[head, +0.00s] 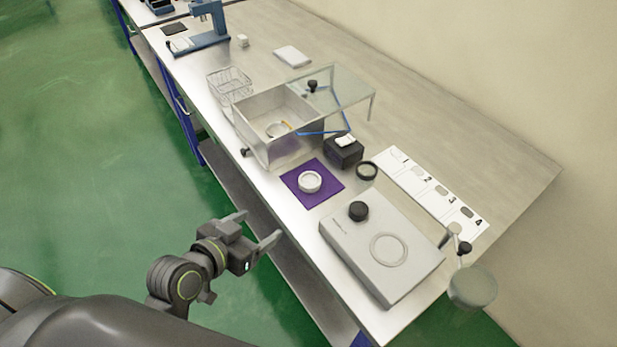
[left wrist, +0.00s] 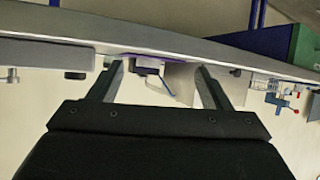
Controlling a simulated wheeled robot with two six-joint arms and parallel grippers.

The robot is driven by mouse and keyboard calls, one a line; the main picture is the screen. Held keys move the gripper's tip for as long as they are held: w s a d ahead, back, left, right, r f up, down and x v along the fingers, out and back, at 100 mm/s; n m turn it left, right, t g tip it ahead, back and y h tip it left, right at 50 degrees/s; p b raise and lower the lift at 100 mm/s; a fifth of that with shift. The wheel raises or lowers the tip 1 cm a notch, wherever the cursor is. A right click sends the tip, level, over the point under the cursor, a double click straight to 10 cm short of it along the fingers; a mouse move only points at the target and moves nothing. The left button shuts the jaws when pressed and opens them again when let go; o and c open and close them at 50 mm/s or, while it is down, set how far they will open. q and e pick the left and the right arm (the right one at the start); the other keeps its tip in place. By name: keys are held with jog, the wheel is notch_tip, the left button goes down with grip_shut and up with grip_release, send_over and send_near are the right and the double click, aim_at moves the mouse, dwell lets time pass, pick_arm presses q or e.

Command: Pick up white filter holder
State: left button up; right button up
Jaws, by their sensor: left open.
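The white filter holder (head: 310,182) is a round white ring-shaped piece lying on a purple mat (head: 328,197) near the bench's front edge. My left gripper (head: 258,229) is open and empty. In the head view it is in front of the bench edge, nearer to me than the mat and apart from the holder. In the left wrist view its two fingers (left wrist: 160,82) stand wide apart, with the bench edge beyond them. The holder cannot be made out in that view. My right gripper is not in view.
A grey device (head: 347,240) with a black knob is nearer, beside a numbered strip (head: 400,170).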

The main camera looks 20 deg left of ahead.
pick_arm(q)
notch_tip(320, 180, up, 5)
jog(key=s+d, duration=0.1)
jog(key=b, duration=0.4)
send_near(312, 178)
jog(key=shift+d+f+m+t+h, duration=0.3)
jog(key=shift+d+f+m+h, duration=0.1)
jog(key=shift+f, duration=0.2)
jog(key=shift+w+f, duration=0.2)
jog(key=shift+w, duration=0.4)
jog(key=shift+p+x, duration=0.4)
jog(key=shift+x, duration=1.95)
jog(key=shift+w+a+r, duration=0.1)
jog(key=shift+a, duration=0.1)
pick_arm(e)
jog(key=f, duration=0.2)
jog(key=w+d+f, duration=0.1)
pick_arm(q)
jog(key=c, duration=1.1)
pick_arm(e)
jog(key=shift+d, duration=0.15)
